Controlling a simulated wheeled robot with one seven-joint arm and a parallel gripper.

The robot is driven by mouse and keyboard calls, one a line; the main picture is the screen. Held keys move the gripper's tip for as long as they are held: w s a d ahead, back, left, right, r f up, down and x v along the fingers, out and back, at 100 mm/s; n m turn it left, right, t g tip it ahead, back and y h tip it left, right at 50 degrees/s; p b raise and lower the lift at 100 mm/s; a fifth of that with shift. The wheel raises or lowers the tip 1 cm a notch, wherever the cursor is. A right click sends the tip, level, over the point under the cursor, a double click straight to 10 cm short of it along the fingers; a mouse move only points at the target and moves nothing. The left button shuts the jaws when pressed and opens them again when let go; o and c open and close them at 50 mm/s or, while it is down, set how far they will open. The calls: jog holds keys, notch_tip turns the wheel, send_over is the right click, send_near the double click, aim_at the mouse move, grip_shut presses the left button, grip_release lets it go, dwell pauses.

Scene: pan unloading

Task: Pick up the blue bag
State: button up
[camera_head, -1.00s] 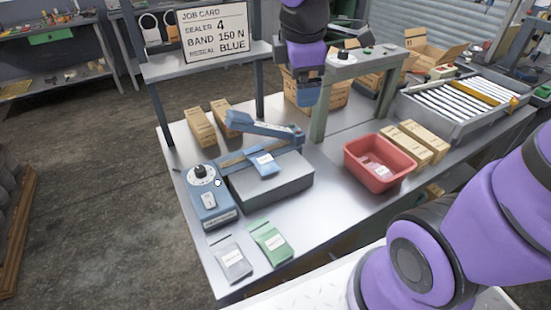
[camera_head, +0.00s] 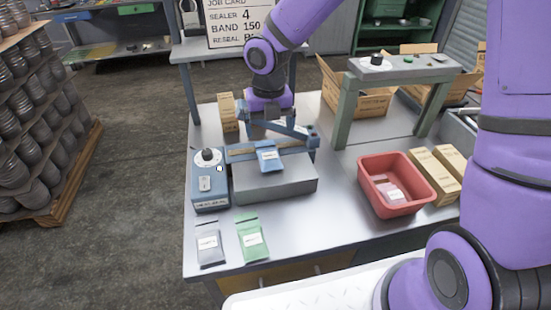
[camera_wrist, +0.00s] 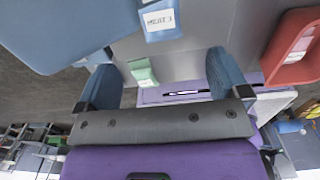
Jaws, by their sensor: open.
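The blue bag (camera_head: 270,160) with a white label lies at the front of the blue sealer (camera_head: 270,180), on its grey bed and below its raised blue arm. The bag also shows at the top of the wrist view (camera_wrist: 160,20), beyond my fingertips. My gripper (camera_head: 267,122) is above and behind the bag, over the sealer arm, with its fingers partly lost against the blue arm. In the wrist view its two blue fingers (camera_wrist: 161,72) stand wide apart with nothing between them.
A grey bag (camera_head: 209,243) and a green bag (camera_head: 252,239) lie at the table's front. A red bin (camera_head: 395,184) holding a pinkish bag stands to the right. A blue control box (camera_head: 209,185) stands left of the sealer. A grey-green stand (camera_head: 343,110) rises behind right.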

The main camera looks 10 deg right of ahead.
send_over(269, 155)
jog(key=f, duration=0.4)
jog(key=shift+s+f, duration=0.35)
jog(key=shift+w+d+f, duration=0.1)
jog(key=shift+w+f, duration=0.1)
jog(key=shift+f, duration=1.3)
jog(key=shift+w+f, duration=0.2)
jog(key=shift+f, duration=1.25)
jog(key=c, duration=1.1)
jog(key=shift+r, duration=0.2)
jog(key=shift+c, duration=0.2)
